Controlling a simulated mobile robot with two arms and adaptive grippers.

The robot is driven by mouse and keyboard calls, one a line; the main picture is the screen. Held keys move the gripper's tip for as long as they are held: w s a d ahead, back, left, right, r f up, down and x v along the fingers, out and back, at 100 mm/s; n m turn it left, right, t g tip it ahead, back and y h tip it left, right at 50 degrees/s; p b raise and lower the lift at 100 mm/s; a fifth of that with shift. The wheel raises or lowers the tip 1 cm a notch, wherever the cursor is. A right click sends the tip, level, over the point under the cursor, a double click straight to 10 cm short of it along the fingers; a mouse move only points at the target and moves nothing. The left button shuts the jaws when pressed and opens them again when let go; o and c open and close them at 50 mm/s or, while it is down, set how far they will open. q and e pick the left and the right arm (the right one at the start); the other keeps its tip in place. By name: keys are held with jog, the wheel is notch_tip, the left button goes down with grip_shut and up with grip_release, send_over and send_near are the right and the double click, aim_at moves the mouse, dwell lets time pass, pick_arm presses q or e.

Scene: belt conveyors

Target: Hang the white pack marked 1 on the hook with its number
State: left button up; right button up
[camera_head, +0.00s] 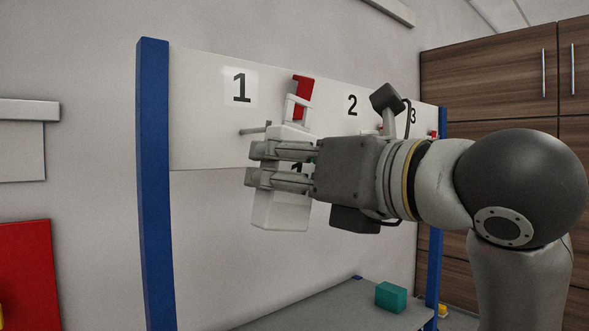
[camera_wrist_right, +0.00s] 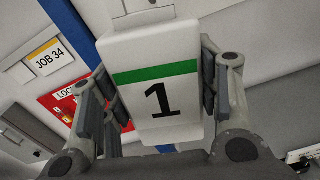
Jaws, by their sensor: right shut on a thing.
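The white pack (camera_head: 280,212), with a green band and a black 1 in the wrist view (camera_wrist_right: 157,72), is held upright between the fingers of my right gripper (camera_head: 277,165). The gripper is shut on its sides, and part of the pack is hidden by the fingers. A white hanging tab (camera_head: 290,108) rises from its top. The hook under number 1 (camera_head: 255,130) is a grey peg on the white board (camera_head: 205,120), just left of the tab in the head view. The tab looks apart from the peg; the depth between them is unclear. My left gripper is not in view.
A red piece (camera_head: 303,86) shows right behind the tab. Numbers 2 (camera_head: 352,105) and 3 are farther right, their hooks partly hidden by my arm. A blue post (camera_head: 155,180) bounds the board at left. A teal block (camera_head: 390,297) lies on the grey shelf (camera_head: 330,308) below.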

jog(key=f+x, duration=0.1)
jog(key=x, duration=0.8)
jog(key=shift+f, duration=0.4)
dwell(0.4)
jog(key=shift+a, duration=0.1)
dwell(0.4)
jog(key=o, duration=1.1)
jog(key=shift+o, duration=0.2)
